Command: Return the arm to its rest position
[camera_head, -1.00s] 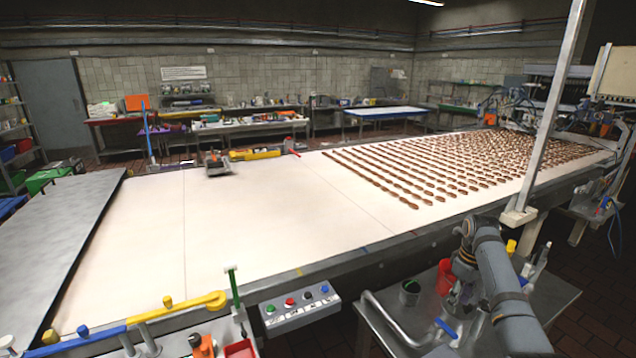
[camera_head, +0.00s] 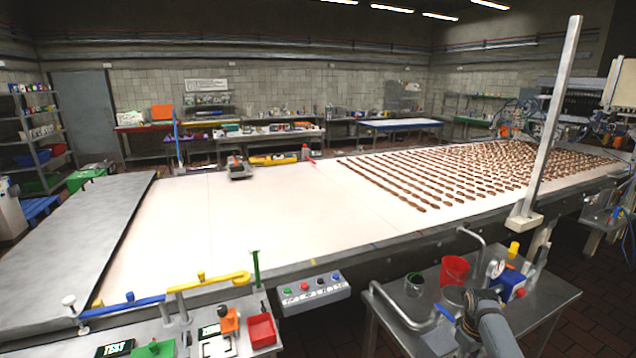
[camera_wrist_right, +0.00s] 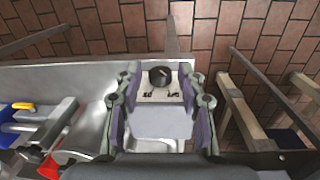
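My right arm (camera_head: 490,318) comes in at the lower right of the head view, low over a steel side table (camera_head: 548,300). In the right wrist view my right gripper (camera_wrist_right: 158,78) is open, with its two fingers well apart. Nothing is held between them. Beyond the fingers a black knob (camera_wrist_right: 160,76) on a pale labelled panel shows in the gap. My left arm and gripper are not in view.
The side table carries a red cup (camera_head: 454,270), a dark pot (camera_head: 414,285) and a blue device with a gauge (camera_head: 510,283). A button box (camera_head: 313,293) hangs on the near edge of the conveyor (camera_head: 240,225). Rows of brown pieces (camera_head: 440,175) cover its far right.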

